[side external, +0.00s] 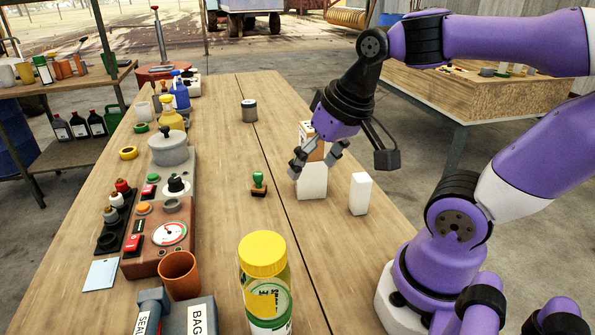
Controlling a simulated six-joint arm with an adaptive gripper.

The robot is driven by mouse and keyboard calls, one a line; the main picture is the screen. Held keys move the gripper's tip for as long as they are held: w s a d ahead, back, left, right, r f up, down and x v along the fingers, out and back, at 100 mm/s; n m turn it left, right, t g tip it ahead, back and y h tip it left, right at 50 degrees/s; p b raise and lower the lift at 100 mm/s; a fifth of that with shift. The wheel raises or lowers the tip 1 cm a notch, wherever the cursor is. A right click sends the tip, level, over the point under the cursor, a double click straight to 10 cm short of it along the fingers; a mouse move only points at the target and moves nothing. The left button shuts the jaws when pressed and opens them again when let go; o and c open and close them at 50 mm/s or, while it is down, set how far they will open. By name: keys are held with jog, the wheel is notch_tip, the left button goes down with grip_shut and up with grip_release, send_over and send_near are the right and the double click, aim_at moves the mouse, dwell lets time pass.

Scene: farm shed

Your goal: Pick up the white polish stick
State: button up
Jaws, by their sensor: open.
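A small upright white block (360,194), which looks like the white polish stick, stands on the wooden table near its right edge. My gripper (314,164) is open and empty, above the table and to the left of this block. Its fingers show in front of a taller upright piece with a white lower part (312,184) and a brown upper part. I cannot tell how far the fingers are from that piece, and they hide some of it. The small white block is fully in view and apart from the gripper.
A green-handled stamp (259,183) stands to the left, and a grey tin (249,111) farther back. A yellow-lidded jar (264,285) stands at the front. A control panel (165,232) and several bottles line the left side.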

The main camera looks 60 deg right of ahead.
jog(key=d+f+m+g, duration=0.2)
jog(key=d+m, duration=0.5)
jog(key=m, duration=0.3)
jog(key=m+g, duration=0.3)
jog(key=m, duration=0.9)
send_near(360, 193)
jog(key=d, duration=0.1)
jog(key=d+f, duration=0.1)
jog(key=shift+w+d+y, duration=0.15)
jog(key=shift+d+y, duration=0.1)
jog(key=shift+y, duration=0.05)
jog(key=shift+m, duration=0.6)
notch_tip(360, 193, down, 5)
jog(key=shift+d+r, duration=0.15)
notch_tip(360, 193, down, 6)
jog(key=shift+r, duration=0.1)
grip_shut()
